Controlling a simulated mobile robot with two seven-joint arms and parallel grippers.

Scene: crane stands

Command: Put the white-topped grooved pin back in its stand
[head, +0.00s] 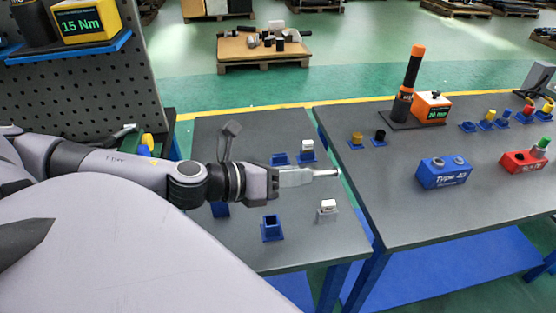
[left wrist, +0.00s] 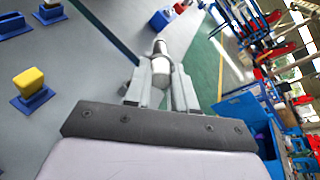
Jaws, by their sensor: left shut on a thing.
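My left gripper (head: 322,175) is shut on a silver-grey pin (head: 330,173), held sideways above the left table. In the left wrist view the pin (left wrist: 161,62) sits between the two fingers; I cannot make out a white top or its grooves. An empty-looking blue stand (head: 272,230) is on the table in front of the gripper. Another blue stand (head: 279,159) is behind it, and a third (head: 220,209) is partly hidden by my arm. My right gripper is not in view.
A white-topped piece (head: 307,145) sits in a blue stand, and another light-topped piece (head: 327,206) stands on a grey base. A blue Type 42 block (head: 443,174) and red block (head: 522,161) are on the right table. The left table's front right is clear.

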